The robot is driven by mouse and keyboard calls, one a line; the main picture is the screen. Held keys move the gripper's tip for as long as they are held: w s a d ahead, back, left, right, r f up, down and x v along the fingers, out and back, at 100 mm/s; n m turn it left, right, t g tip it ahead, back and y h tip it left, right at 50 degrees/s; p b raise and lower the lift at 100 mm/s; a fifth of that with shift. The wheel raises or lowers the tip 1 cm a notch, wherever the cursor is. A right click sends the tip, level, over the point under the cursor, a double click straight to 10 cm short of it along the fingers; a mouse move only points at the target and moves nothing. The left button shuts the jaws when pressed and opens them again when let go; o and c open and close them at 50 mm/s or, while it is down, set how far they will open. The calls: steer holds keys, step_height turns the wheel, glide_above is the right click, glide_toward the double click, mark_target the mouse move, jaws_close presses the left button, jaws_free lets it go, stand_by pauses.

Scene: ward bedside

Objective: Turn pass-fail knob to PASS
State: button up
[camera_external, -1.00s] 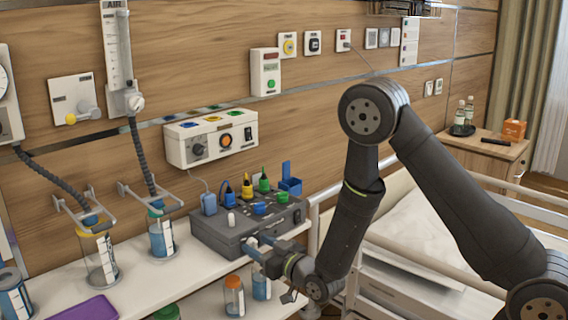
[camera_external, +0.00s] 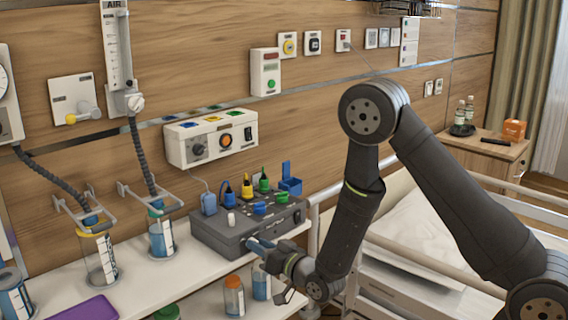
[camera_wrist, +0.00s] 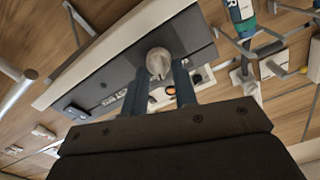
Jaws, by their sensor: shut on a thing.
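The grey tester box (camera_external: 215,238) sits on the white shelf, with the knob on its front face. In the wrist view the pale grey round knob (camera_wrist: 158,60) stands out from the dark panel (camera_wrist: 112,75), with a raised grip bar. My gripper (camera_wrist: 160,75) has one blue-grey finger on each side of it and is shut on it. In the external view my gripper (camera_external: 253,243) meets the lower front of the box, and the fingers largely hide the knob. I cannot read any PASS or FAIL marking.
Coloured plugs (camera_external: 247,188) and small knobs stand on top of the box. An orange-capped bottle (camera_external: 234,297) and a blue one (camera_external: 261,283) stand on the lower shelf, close below my gripper. The bed rail (camera_external: 420,257) runs to the right. Suction jars (camera_external: 99,258) stand at left.

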steer(key=shift+d+m, duration=0.1)
steer(key=shift+m, duration=2.2)
steer(key=o, duration=1)
steer(key=shift+d, duration=0.1)
steer(key=v, duration=1.7)
